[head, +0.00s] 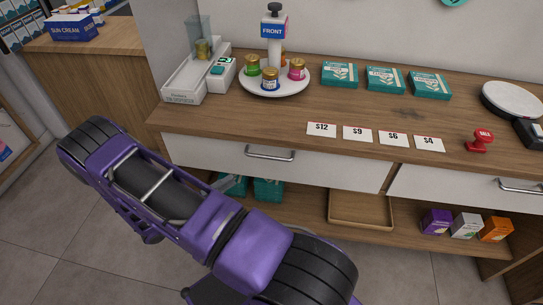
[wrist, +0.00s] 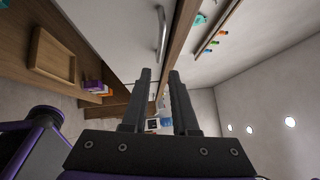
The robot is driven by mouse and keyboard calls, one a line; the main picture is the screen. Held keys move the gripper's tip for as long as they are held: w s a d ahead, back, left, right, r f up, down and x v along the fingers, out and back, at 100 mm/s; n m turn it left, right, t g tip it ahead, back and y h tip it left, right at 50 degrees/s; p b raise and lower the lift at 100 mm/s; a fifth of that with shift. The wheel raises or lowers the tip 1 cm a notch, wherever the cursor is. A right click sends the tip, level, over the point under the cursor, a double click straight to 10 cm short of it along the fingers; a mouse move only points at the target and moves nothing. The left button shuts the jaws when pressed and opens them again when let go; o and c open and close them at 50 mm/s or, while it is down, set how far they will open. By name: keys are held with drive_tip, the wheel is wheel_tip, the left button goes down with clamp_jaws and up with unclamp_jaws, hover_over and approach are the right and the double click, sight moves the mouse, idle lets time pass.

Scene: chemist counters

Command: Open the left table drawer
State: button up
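The left table drawer (head: 220,153) has a white front with a silver bar handle (head: 270,153), and it is closed flush under the wooden counter top. In the wrist view the white drawer front (wrist: 108,28) and its handle (wrist: 161,35) show beyond the fingertips. My gripper (wrist: 160,73) has its two dark fingers apart with nothing between them. The fingers are clear of the handle. In the head view my purple arm hides most of the gripper; a small grey part shows below the left drawer.
The right drawer (head: 450,185) is also closed. A wooden tray (head: 360,209) and several boxes sit on the lower shelf. The counter holds price cards, teal boxes (head: 385,79), a round white stand (head: 262,86) and a red stamp (head: 480,141). Floor in front is open.

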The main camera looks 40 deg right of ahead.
sight(269, 158)
drive_tip(key=d, duration=0.5)
drive_tip(key=s+d+r, duration=0.1)
drive_tip(key=d, duration=0.4)
drive_tip(key=d+r, duration=0.1)
drive_tip(key=d, duration=0.3)
drive_tip(key=shift+s+d+p, duration=0.15)
drive_tip(key=shift+d+p, duration=0.25)
clamp_jaws()
idle(0.5)
